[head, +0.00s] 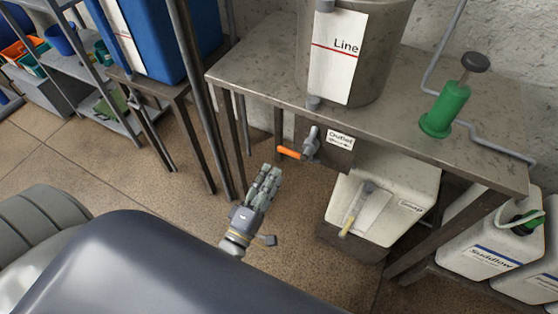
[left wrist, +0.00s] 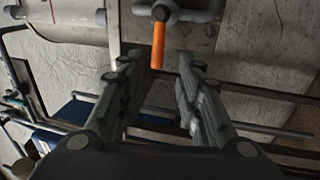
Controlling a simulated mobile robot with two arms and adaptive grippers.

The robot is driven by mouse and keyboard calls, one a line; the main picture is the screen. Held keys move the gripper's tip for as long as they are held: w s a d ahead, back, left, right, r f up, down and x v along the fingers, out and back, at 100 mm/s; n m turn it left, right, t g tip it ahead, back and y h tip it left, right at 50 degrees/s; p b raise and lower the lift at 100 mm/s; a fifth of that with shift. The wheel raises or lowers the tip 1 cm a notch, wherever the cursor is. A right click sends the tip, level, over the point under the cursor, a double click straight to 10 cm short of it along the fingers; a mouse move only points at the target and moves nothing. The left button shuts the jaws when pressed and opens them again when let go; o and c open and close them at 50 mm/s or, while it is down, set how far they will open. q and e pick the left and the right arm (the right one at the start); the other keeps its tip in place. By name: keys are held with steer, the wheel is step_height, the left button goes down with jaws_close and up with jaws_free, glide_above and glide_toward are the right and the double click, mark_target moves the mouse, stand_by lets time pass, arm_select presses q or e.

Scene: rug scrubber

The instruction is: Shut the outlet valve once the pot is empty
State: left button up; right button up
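The grey pot (head: 378,65) stands on the bench with a "Line" label on its side; its top is cut off, so its contents are hidden. Below it, the outlet valve (head: 311,143) sits at the bench's front edge beside an "Outlet" label. Its orange handle (head: 288,152) sticks out to the left. My left gripper (head: 269,176) is below and left of the handle, apart from it in the head view. In the left wrist view, the open fingers (left wrist: 158,62) are empty, with the orange handle (left wrist: 158,42) ahead, lined up with the gap. My right gripper is not in view.
A white container (head: 390,205) stands under the bench (head: 240,72), below and right of the valve. A green hand pump (head: 445,108) is on the bench. White canisters (head: 485,245) stand at lower right. A dark post (head: 190,80) rises left of the bench.

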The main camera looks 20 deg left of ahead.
arm_select(q)
steer(key=shift+s+f, duration=0.15)
steer(key=shift+s, duration=0.65)
steer(key=shift+s+f, duration=0.15)
steer(key=shift+s, duration=0.6)
steer(key=s+f, duration=0.1)
steer(key=s, duration=0.7)
steer(key=shift+s+a+f+b, duration=0.15)
steer(key=shift+s+f+b, duration=0.2)
steer(key=shift+s+b, duration=0.05)
